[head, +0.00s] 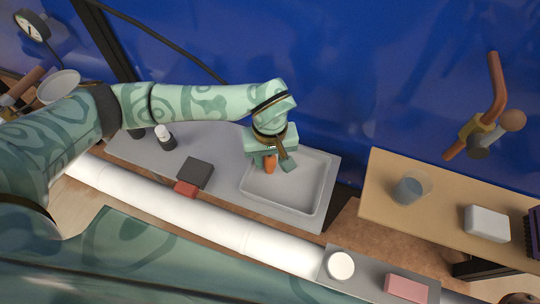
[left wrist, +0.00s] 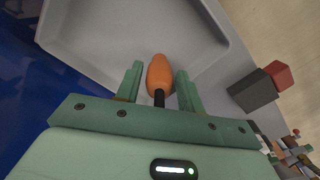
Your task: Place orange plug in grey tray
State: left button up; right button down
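The orange plug (head: 269,163) is a rounded orange piece with a dark stem. In the left wrist view the plug (left wrist: 159,74) lies between the two fingers, stem toward the palm, with a narrow gap on each side. My left gripper (head: 276,164) is open around it, pointing down over the left part of the grey tray (head: 313,200). The tray is shallow and rimmed, and its floor (left wrist: 120,35) shows behind the plug. I cannot tell whether the plug touches the tray floor. My right gripper is not in view.
A black block (head: 196,173) and a red block (head: 186,189) lie left of the tray. A small dark container with a white top (head: 164,136) stands farther left. A wooden shelf (head: 385,191) with a glass (head: 410,187) and a white box (head: 487,223) is on the right.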

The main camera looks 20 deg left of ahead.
pick_arm(q)
jog(key=shift+o, duration=0.5)
jog(key=shift+r, duration=0.1)
notch_tip(320, 180, up, 12)
jog(key=p, duration=0.2)
jog(key=shift+p, duration=0.3)
